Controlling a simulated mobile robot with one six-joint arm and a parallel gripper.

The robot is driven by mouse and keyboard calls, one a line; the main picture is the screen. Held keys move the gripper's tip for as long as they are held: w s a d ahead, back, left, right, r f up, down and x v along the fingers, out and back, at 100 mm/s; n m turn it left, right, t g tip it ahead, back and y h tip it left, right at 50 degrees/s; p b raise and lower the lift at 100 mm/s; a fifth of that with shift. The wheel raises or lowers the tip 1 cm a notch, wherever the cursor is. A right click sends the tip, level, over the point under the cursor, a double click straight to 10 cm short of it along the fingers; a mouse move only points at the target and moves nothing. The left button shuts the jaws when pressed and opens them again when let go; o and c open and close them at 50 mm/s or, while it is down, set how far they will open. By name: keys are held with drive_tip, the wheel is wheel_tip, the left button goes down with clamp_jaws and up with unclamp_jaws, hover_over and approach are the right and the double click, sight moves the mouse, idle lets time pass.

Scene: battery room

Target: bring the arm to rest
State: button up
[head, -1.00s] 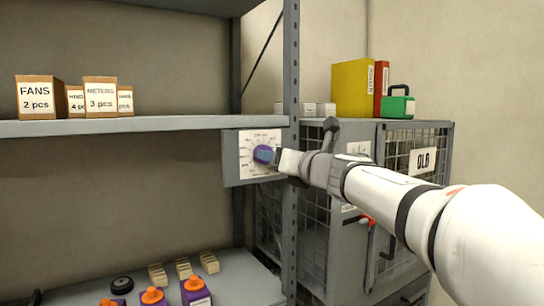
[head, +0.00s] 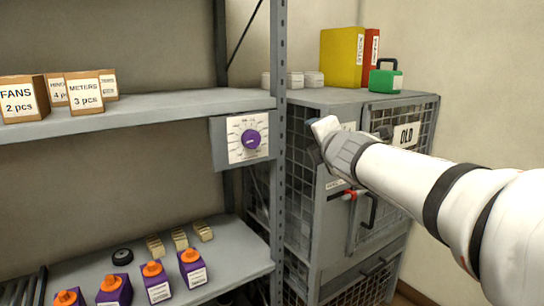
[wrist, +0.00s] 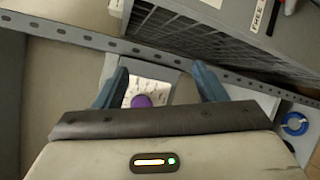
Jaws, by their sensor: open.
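My gripper (head: 318,128) is at the end of my white arm, in front of the grey mesh cabinet in the head view. In the wrist view my gripper (wrist: 160,88) shows two blue fingers spread apart with nothing held between them. A purple dial knob (head: 251,139) on a white scale plate sits on a grey box fixed under the shelf edge. My gripper is to the right of the knob and apart from it. The knob also shows in the wrist view (wrist: 142,101), seen between the fingers but beyond them.
A grey shelf post (head: 278,150) stands between the knob and my arm. The mesh cabinet (head: 330,215) has a red-marked handle and binders and a green case (head: 386,81) on top. Cartons (head: 85,92) stand on the upper shelf. Purple bottles with orange caps (head: 192,268) stand on the lower shelf.

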drive_tip(key=s+d+f+m+g+h+p, duration=0.2)
drive_tip(key=s+d+m+g+h+p, duration=0.35)
drive_tip(key=s+m+p, duration=0.6)
drive_tip(key=s+f+m+g+y+p, duration=0.3)
drive_tip(key=s+m+g+p, duration=0.5)
drive_tip(key=s+m, duration=0.5)
drive_tip(key=s+a+f+p, duration=0.1)
drive_tip(key=s, duration=0.2)
drive_tip(key=shift+f, duration=0.15)
drive_tip(key=shift+y, duration=0.25)
